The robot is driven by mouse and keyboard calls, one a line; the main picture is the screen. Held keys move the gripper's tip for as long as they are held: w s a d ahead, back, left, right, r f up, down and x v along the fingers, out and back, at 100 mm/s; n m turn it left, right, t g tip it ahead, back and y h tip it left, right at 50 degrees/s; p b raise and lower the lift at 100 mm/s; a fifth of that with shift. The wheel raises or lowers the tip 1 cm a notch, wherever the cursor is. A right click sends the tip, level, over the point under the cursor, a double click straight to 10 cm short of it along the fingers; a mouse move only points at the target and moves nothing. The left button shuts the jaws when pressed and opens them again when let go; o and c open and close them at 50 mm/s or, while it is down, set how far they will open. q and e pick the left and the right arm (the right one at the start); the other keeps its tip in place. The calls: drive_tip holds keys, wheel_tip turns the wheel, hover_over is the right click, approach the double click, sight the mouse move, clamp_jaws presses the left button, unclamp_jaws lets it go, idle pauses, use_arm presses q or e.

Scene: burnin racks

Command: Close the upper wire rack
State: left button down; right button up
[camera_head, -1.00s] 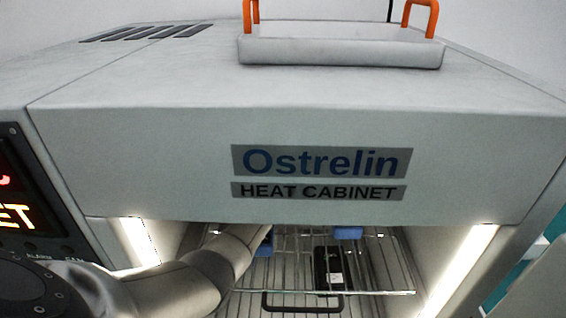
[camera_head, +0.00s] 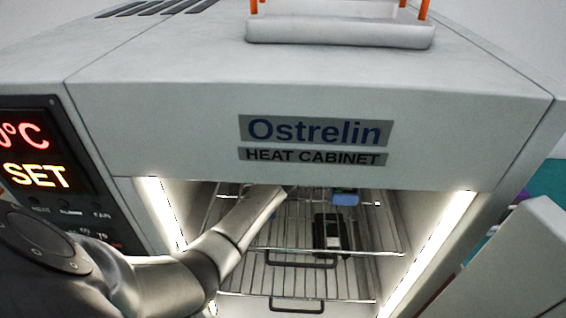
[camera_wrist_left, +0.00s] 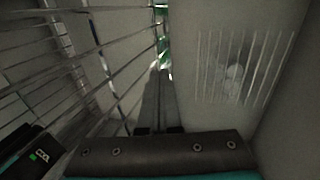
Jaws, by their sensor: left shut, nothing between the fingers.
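The upper wire rack (camera_head: 386,252) is in the heat cabinet, its front rail and dark handle (camera_head: 322,264) showing below the opening's top edge. My left arm reaches into the cabinet from the left, over the rack. In the head view its gripper end is largely hidden behind the cabinet's top edge. In the left wrist view my left gripper (camera_wrist_left: 157,72) is shut and empty, pointing deeper inside, beside rack wires (camera_wrist_left: 105,65) on the left. I cannot tell whether the fingers touch the rack. My right gripper is in neither view.
A lower wire rack with its own handle (camera_head: 297,308) sits beneath. A black device (camera_head: 327,232) and a blue item (camera_head: 345,199) are inside. A slotted panel (camera_wrist_left: 235,68) is on the inner wall. A tray (camera_head: 340,34) stands on the cabinet. A pale panel (camera_head: 525,255) stands at right.

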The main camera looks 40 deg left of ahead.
use_arm(q)
drive_tip(key=p+v, duration=0.2)
drive_tip(key=v, duration=1.3)
drive_tip(key=shift+d+r, duration=0.1)
drive_tip(key=shift+r, duration=0.05)
